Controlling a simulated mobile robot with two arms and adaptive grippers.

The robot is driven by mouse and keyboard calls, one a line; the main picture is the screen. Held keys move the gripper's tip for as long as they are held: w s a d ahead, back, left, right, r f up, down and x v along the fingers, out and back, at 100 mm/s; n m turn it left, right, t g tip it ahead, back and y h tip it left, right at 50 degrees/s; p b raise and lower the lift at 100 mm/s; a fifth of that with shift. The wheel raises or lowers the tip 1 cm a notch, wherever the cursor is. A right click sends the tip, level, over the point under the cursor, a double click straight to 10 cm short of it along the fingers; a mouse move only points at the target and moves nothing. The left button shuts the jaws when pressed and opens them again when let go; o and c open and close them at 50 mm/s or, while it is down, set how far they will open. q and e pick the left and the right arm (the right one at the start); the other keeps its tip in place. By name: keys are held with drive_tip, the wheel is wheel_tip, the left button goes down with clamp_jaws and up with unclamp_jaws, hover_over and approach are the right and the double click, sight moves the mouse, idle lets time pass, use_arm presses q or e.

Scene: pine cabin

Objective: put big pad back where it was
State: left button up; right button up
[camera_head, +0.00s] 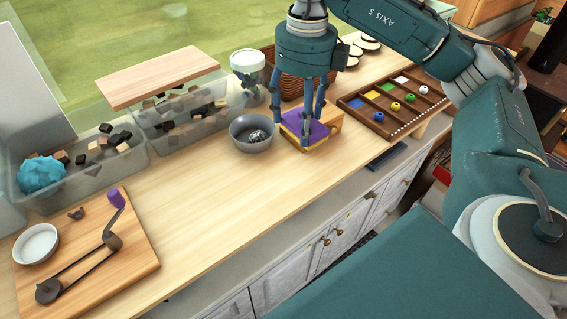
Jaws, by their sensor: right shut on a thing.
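The pad (292,130), a purple piece with a yellow layer beneath it, is on the counter at the middle of the view. My right gripper (306,136) points straight down over it, with its fingers shut on the pad. The fingers cover part of it, and I cannot tell whether its underside touches the counter. A light wooden block (333,114) is just behind it to the right. My left gripper is not in view.
A grey bowl (251,138) stands close left of the pad. A wooden rack (362,115) with coloured squares and balls is to the right. Clear bins (83,182) of blocks line the back. A board with a crank (140,262) lies front left. Bare counter (215,205) lies between.

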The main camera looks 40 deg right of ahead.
sight(297, 124)
drive_tip(key=f, duration=0.4)
drive_tip(key=shift+w+a+f, duration=0.1)
drive_tip(key=shift+w+f, duration=0.1)
drive_tip(key=shift+f, duration=0.1)
wheel_tip(297, 124, down, 4)
drive_tip(key=shift+w+f+p, duration=0.1)
drive_tip(key=shift+f+p, duration=0.05)
drive_tip(key=shift+p, duration=0.4)
wheel_tip(297, 124, down, 3)
drive_tip(key=shift+f+p, duration=0.2)
drive_tip(key=shift+p, duration=0.3)
drive_tip(key=shift+f, duration=0.4)
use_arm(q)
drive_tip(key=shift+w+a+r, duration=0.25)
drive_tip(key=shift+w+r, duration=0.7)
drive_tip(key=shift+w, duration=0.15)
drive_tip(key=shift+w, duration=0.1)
